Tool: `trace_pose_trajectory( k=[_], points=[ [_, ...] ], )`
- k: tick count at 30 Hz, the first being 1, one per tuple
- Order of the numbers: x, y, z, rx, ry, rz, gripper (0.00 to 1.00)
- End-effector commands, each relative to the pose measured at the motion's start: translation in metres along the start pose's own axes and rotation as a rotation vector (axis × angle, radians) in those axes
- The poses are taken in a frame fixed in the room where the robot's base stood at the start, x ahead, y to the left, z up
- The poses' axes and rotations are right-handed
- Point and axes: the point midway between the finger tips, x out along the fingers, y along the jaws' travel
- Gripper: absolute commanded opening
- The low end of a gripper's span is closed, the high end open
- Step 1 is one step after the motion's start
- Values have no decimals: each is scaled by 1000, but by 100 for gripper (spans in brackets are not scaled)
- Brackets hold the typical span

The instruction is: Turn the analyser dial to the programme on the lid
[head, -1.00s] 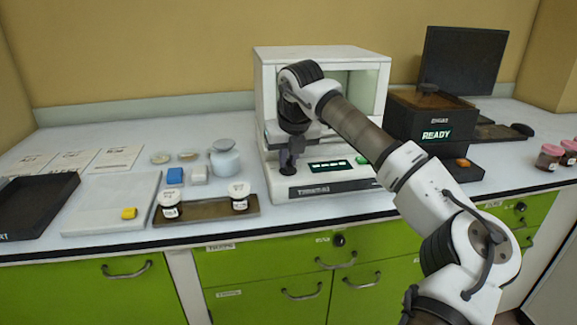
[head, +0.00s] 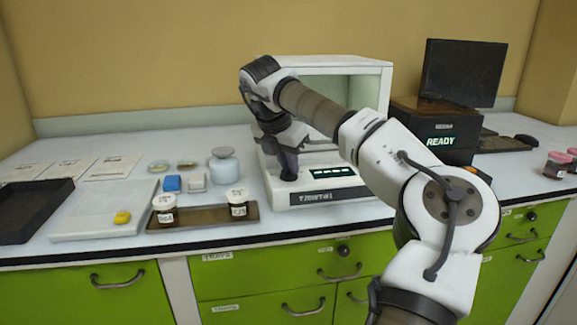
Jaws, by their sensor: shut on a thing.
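The white analyser (head: 330,194) stands at the back of the bench, with an open chamber and a lit green display (head: 333,172) on its front. My gripper (head: 289,174) points down at the left of this front panel, beside the display. It is shut on what appears to be the dial, which the fingers hide, so its setting cannot be read. Writing shows on the lids but is too small to read.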

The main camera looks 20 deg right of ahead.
Motion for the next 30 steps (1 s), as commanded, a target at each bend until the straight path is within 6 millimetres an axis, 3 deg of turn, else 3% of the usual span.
trace_pose_trajectory(
  k=[12,29,30],
  points=[
    [0,1,0,181,1,-77,0],
    [0,1,-1,208,2,-87,0],
    [0,1,-1,208,2,-87,15]
  ],
)
